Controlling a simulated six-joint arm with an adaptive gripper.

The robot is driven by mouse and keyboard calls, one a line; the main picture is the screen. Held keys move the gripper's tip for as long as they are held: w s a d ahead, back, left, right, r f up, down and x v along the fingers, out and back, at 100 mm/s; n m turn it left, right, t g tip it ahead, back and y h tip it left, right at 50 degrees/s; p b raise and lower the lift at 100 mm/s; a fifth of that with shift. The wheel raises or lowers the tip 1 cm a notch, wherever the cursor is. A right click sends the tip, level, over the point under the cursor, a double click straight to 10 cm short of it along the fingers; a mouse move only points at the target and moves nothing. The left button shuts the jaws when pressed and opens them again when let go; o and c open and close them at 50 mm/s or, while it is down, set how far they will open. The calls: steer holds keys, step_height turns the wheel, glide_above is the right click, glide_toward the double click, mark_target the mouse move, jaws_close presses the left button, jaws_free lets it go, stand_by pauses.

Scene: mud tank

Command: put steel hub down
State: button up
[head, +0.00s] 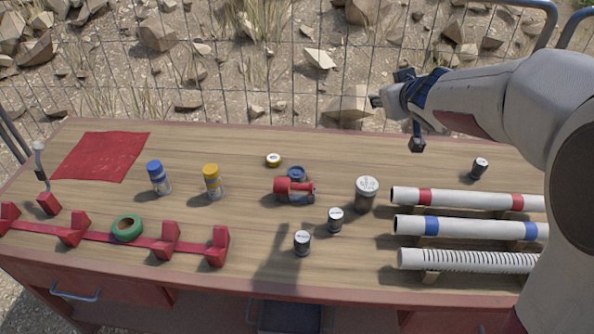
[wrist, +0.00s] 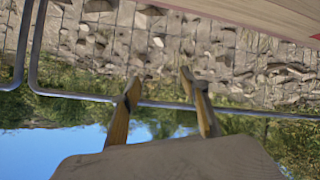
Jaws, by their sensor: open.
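My gripper (head: 397,108) is raised above the back right of the workbench. In the wrist view my gripper (wrist: 160,84) is open, with nothing between its two fingers. I cannot tell for sure which thing is the steel hub. Small dark cylinders with pale tops stand upright on the bench: one at the front (head: 302,243), one just right of it (head: 335,220) and one at the back right (head: 480,168). A larger grey lidded cylinder (head: 366,194) stands near the middle. All are apart from my gripper.
Banded white pipes (head: 470,225) and a ribbed pipe (head: 470,261) lie at the right. A red tool (head: 294,188), yellow roll (head: 273,160), blue-capped bottle (head: 159,178), yellow-capped bottle (head: 213,182), green tape (head: 127,228), red rack (head: 110,237) and red cloth (head: 100,156) occupy the rest.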

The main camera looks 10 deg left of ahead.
steer(key=w+a+f+n+g+y, duration=0.2)
steer(key=a+f+n+g+y, duration=0.1)
steer(key=a+f, duration=0.6)
steer(key=w+a+f+n+g+y, duration=0.2)
steer(key=a+f+y, duration=0.3)
steer(key=a+f, duration=0.4)
step_height(320, 180, down, 5)
steer(key=shift+w+a+f+n+g, duration=0.1)
steer(key=shift+w+a+n+g, duration=0.1)
steer(key=shift+w+n+g, duration=0.35)
steer(key=shift+f, duration=0.15)
glide_toward(295, 171)
steer(key=shift+r+x, duration=0.15)
steer(key=shift+x, duration=0.8)
steer(key=shift+r+x, duration=0.15)
steer(key=shift+x, duration=0.8)
steer(key=shift+w+a+f, duration=0.1)
steer(key=shift+a+f, duration=0.1)
steer(key=shift+f, duration=0.6)
steer(key=shift+x, duration=2.4)
steer(key=shift+w+r, duration=0.1)
steer(key=shift+r, duration=0.1)
steer(key=shift+c, duration=0.5)
